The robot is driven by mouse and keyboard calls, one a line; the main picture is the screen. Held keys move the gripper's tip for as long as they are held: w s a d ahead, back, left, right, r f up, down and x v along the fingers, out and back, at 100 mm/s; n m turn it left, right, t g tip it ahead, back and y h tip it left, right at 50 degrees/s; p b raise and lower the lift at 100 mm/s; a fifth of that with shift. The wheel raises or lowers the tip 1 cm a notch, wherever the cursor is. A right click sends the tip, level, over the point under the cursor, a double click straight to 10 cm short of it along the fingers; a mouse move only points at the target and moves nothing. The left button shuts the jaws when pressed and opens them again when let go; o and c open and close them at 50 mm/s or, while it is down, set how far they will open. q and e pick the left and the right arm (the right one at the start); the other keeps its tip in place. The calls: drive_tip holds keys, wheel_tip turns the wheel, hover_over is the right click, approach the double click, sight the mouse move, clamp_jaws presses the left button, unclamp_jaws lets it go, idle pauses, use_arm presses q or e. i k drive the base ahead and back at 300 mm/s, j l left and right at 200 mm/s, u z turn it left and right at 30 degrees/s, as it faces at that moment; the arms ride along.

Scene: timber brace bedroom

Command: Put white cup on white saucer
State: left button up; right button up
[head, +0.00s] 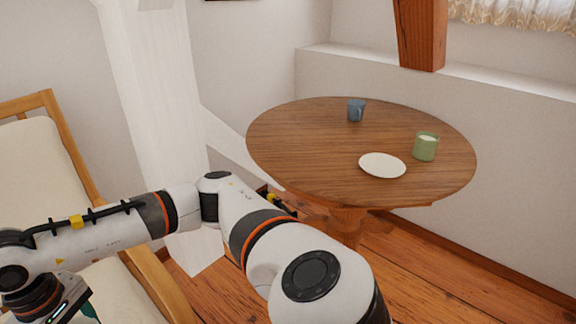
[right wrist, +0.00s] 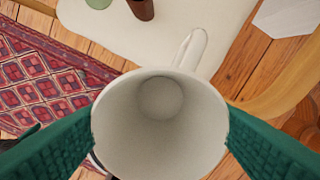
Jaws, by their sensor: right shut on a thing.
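The white saucer (head: 382,165) lies empty near the front right of the round wooden table (head: 300,150) in the head view. The white cup (right wrist: 160,100) fills the middle of the right wrist view. I look into its empty inside, and its handle (right wrist: 192,48) points up and slightly right. The green fingers of my right gripper (right wrist: 160,132) press on the cup from both sides. The cup is not visible in the head view, and the saucer is not visible in the right wrist view. My left gripper is not seen in either view.
A green cup (head: 426,147) stands just right of the saucer, and a blue mug (head: 356,110) stands at the table's back. A timber post (head: 420,35) stands behind. A cushioned wooden chair (head: 35,165) is at left. The right wrist view shows a red patterned rug (right wrist: 50,75).

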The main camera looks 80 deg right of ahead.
sight(380, 167)
drive_tip(key=l+z, duration=0.1)
drive_tip(key=z, duration=0.4)
drive_tip(key=l+z, duration=0.1)
drive_tip(key=z, duration=0.4)
drive_tip(key=i+l+z, duration=0.1)
drive_tip(key=z, duration=0.9)
drive_tip(key=i+l, duration=0.05)
